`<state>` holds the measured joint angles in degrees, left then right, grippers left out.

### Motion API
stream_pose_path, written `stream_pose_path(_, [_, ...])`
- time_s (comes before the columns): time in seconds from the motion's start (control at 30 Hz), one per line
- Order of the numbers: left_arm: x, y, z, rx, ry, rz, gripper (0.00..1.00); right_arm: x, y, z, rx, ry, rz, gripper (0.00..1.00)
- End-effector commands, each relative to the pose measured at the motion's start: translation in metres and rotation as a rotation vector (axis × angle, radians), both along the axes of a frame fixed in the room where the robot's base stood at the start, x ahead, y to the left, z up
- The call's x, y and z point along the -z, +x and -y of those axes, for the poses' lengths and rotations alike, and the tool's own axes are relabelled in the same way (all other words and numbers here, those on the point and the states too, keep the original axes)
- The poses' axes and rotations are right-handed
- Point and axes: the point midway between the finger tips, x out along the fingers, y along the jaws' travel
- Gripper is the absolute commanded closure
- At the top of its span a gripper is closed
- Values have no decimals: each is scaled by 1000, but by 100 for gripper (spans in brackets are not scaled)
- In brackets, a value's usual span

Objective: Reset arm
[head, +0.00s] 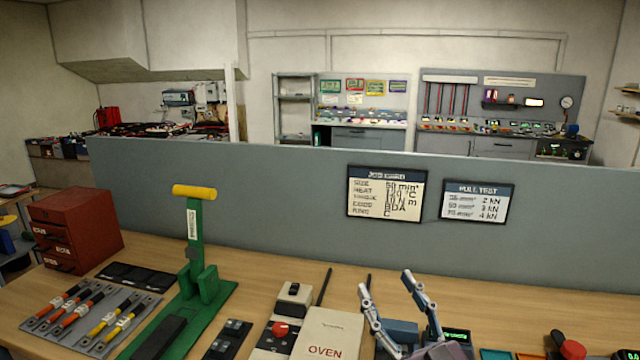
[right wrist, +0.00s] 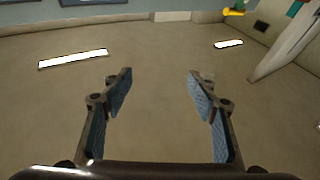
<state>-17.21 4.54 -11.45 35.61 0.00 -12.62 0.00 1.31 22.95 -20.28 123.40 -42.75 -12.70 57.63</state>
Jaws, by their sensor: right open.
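My right gripper (head: 385,283) is at the lower middle of the head view, above the bench, its two fingers pointing up and spread apart. In the right wrist view the gripper (right wrist: 159,78) is open, with nothing between its blue-padded fingers. My left gripper is in neither view. A green lever press (head: 196,250) with a yellow handle stands upright on the bench, well left of the right gripper. A cream box marked OVEN (head: 328,332) is just left of the right gripper.
A grey partition (head: 260,190) with two cards runs behind the wooden bench (head: 540,300). At left are a red drawer cabinet (head: 75,228) and a grey board with several coloured-handled tools (head: 60,335). A red knob (head: 572,349) is at lower right. Bright strips (right wrist: 72,59) show beyond the fingers.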

Motion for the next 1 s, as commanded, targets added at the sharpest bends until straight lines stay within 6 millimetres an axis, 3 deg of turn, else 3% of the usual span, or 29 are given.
stream_pose_path(0.1, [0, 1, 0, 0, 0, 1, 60, 59, -4, 47, 199, 26, -216, 46])
stream_pose_path(0.17, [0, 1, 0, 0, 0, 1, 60, 95, -14, 68, 282, 16, -343, 46])
stream_pose_path(0.3, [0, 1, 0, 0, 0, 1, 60, 185, -60, 99, 405, -44, -677, 46])
stream_pose_path(0.43, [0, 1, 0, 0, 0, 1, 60, 254, -122, 108, 422, -127, -976, 46])
stream_pose_path(0.6, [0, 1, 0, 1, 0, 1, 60, 306, -199, 102, 362, -225, -1262, 46])
stream_pose_path(0.87, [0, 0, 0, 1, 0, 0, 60, 340, -300, 84, 196, -344, -1570, 46])
stream_pose_path(1.0, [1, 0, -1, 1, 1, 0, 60, 379, -288, 83, 197, -352, -1577, 46])
